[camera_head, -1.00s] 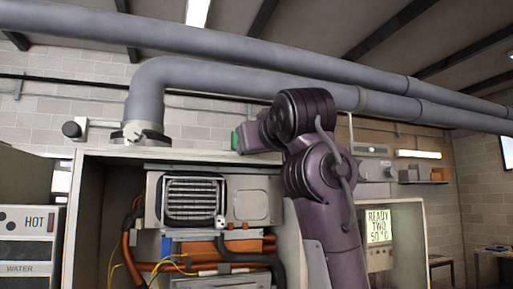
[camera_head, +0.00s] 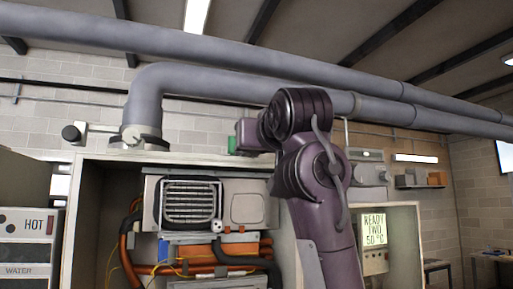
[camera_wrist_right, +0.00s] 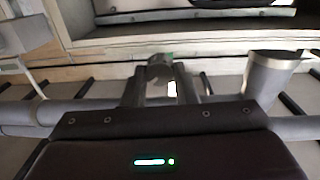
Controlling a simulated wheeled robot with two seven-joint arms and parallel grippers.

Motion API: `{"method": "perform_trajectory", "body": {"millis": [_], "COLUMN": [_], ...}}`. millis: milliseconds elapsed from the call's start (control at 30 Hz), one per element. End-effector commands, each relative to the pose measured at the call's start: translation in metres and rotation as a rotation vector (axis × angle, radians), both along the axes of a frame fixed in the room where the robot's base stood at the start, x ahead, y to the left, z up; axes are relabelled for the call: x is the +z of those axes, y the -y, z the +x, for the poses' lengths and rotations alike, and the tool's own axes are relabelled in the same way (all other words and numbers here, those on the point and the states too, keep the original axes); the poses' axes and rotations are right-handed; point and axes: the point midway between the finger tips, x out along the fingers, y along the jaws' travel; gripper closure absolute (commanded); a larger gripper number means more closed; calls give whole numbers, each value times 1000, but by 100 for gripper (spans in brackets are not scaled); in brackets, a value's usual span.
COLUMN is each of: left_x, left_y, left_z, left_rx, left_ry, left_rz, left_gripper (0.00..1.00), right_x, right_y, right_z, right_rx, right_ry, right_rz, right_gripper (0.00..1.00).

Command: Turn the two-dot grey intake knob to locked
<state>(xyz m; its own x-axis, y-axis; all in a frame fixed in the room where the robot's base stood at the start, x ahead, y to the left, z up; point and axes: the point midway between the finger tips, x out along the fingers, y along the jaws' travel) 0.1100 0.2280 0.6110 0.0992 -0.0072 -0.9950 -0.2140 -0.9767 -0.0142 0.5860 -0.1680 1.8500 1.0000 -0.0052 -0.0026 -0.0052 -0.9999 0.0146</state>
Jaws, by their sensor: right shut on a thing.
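My right arm rises from the bottom right in the head view, and its gripper end (camera_head: 244,136) is above the top right of the open cabinet, with a green part at its left edge. In the right wrist view the right gripper's (camera_wrist_right: 160,88) two dark fingers are closed around a rounded grey knob (camera_wrist_right: 158,70), with a bit of green beside it. The knob's dots and pointer cannot be made out, and the arm hides it in the head view. My left gripper is not in view.
Another dark knob (camera_head: 72,132) on a white bracket is left of the grey pipe elbow (camera_head: 143,105). The open cabinet (camera_head: 92,215) holds a heater unit (camera_head: 248,205) with orange pipes. A lit panel (camera_head: 375,227) reads "READY TWO 50 °C". Large pipes cross above the arm.

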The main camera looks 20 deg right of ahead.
Motion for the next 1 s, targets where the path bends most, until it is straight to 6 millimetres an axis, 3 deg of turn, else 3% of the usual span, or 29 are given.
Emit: {"method": "perform_trajectory", "body": {"millis": [600,1000], "left_x": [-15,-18], "left_y": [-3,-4], "left_z": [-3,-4], "left_rx": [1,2], "left_ry": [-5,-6], "left_rz": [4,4], "left_gripper": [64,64], "right_x": [-3,-2], "right_y": [0,0], "right_z": [1,2], "right_rx": [1,1], "right_ry": [-25,-32], "right_rz": [537,734], "right_gripper": [97,97]}}
